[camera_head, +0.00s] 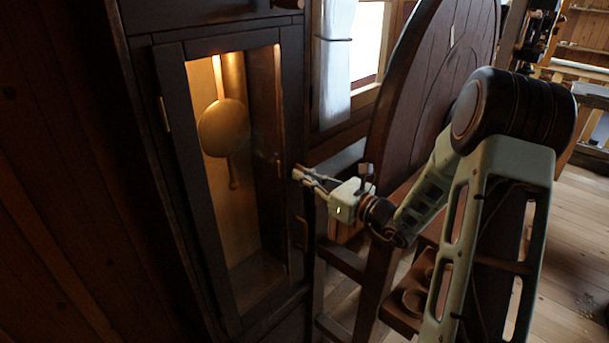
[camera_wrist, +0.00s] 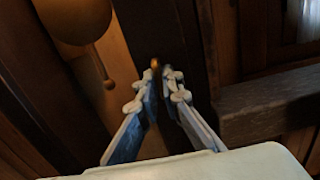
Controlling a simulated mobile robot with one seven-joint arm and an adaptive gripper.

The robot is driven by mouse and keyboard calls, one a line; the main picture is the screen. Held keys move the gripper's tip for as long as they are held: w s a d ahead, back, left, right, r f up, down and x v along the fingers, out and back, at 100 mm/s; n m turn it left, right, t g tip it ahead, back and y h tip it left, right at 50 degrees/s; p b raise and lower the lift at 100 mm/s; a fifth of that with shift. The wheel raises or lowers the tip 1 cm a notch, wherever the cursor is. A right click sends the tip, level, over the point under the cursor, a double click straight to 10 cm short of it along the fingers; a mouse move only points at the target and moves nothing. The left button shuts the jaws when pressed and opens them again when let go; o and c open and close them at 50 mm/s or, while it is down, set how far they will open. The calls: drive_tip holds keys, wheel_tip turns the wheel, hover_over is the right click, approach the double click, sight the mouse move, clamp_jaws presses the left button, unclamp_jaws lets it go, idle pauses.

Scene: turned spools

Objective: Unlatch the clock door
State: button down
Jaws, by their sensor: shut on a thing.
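The clock door (camera_head: 180,130) is a tall dark wood frame around a lit pane. It looks shut against the dark clock case (camera_head: 140,70). The round brass pendulum bob (camera_head: 224,128) shows behind it, and again in the wrist view (camera_wrist: 72,18). My gripper (camera_head: 297,173) reaches in from the right to the door's right-hand side, at about mid height. In the wrist view my fingertips (camera_wrist: 161,76) are closed together on a small brass latch (camera_wrist: 155,63) on the dark upright. Most of the latch is hidden by the fingers, so its turn cannot be told.
A large round dark wooden wheel (camera_head: 420,85) stands right of the clock, close to my arm. Wooden beams (camera_head: 340,262) lie below my gripper. A window with a pale curtain (camera_head: 336,50) is behind. Open plank floor (camera_head: 570,240) shows at the right.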

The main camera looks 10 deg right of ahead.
drive_tip(key=c, duration=2.1)
unclamp_jaws()
drive_tip(key=v, duration=1.2)
